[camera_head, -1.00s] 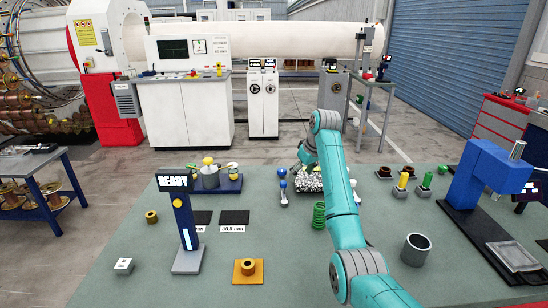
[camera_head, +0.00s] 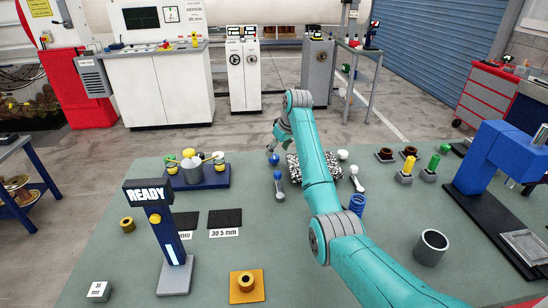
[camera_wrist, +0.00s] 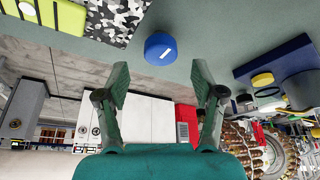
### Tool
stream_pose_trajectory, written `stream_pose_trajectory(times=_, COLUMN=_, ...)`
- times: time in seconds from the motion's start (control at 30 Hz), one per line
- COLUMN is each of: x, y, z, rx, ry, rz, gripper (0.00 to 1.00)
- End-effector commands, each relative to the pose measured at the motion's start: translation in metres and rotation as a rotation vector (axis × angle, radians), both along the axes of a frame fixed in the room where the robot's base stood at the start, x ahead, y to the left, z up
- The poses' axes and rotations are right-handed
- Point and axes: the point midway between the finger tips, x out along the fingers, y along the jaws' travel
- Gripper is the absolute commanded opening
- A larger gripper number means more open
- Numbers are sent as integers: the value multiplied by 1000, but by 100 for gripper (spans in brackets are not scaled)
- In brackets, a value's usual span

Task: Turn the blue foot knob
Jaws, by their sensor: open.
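The blue foot knob (camera_wrist: 160,48) is a round blue cap with a white bar mark in the wrist view. It sits on the grey-green table beyond my fingertips, roughly centred between them. In the head view a blue ball-shaped top (camera_head: 274,158) shows beside the speckled block, just below the end of my arm. My gripper (camera_wrist: 160,80) is open and empty, its two green fingers spread wide. I see no contact with the knob. In the head view the fingers are small and partly hidden by my arm.
A black-and-white speckled block (camera_wrist: 112,22) lies left of the knob in the wrist view. A blue tray (camera_head: 212,178) with a metal pot stands left in the head view.

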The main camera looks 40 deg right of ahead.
Motion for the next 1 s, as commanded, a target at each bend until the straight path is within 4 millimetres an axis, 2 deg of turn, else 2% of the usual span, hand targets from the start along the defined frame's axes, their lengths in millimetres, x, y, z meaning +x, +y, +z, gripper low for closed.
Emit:
stream_pose_trajectory(times=0.13, x=9, y=1, z=-23, rx=1, ry=2, rz=0, gripper=68)
stream_pose_trajectory(times=0.33, x=18, y=1, z=-42, rx=1, ry=1, rz=0, gripper=68)
stream_pose_trajectory(times=0.73, x=20, y=1, z=-48, rx=0, ry=-1, rz=1, gripper=68)
stream_pose_trajectory(times=0.97, x=20, y=1, z=-48, rx=0, ry=-1, rz=0, gripper=10)
stream_pose_trajectory(times=1.0, x=20, y=1, z=-48, rx=0, ry=-1, rz=0, gripper=9)
